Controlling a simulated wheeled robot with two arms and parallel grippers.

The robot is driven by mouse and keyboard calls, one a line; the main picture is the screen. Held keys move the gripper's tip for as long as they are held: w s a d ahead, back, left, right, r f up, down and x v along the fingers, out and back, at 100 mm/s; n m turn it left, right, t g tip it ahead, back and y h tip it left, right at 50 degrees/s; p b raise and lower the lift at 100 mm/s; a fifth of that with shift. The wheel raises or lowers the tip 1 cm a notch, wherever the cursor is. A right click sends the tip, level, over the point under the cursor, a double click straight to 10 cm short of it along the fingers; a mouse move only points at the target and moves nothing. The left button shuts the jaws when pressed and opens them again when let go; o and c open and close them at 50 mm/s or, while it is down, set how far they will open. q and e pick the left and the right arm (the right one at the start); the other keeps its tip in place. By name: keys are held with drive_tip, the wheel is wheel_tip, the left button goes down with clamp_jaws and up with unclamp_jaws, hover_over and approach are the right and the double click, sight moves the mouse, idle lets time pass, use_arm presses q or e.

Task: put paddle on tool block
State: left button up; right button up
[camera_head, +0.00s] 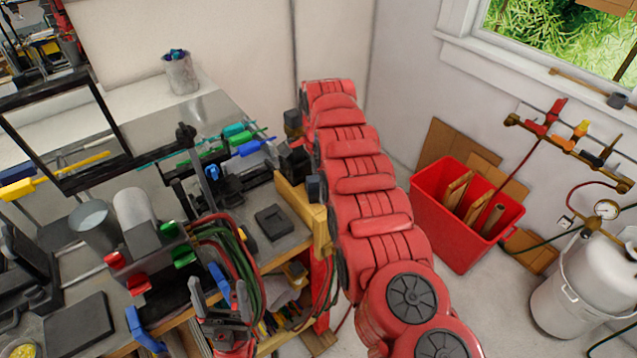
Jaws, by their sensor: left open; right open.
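My red right arm reaches from the bottom right to the back of the bench.
A black frame (92,100) stands at the back left. A glass cup (92,222) and a dark plate (78,325) are on the crowded bench. Cables (235,260) hang at its front edge. A red bin (440,215) and a white tank (585,285) stand on the floor.

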sight(318, 179)
drive_tip(key=shift+d+r, duration=0.1)
drive_tip(key=shift+w, duration=0.15)
drive_tip(key=r+b, duration=0.2)
drive_tip(key=r, duration=0.2)
drive_tip(key=shift+a+r, duration=0.2)
wheel_tip(318, 179, up, 7)
drive_tip(key=p, duration=0.6)
drive_tip(key=shift+d+f, duration=0.1)
drive_tip(key=shift+r+p, duration=0.3)
drive_tip(key=shift+r, duration=0.1)
drive_tip(key=shift+s, duration=0.2)
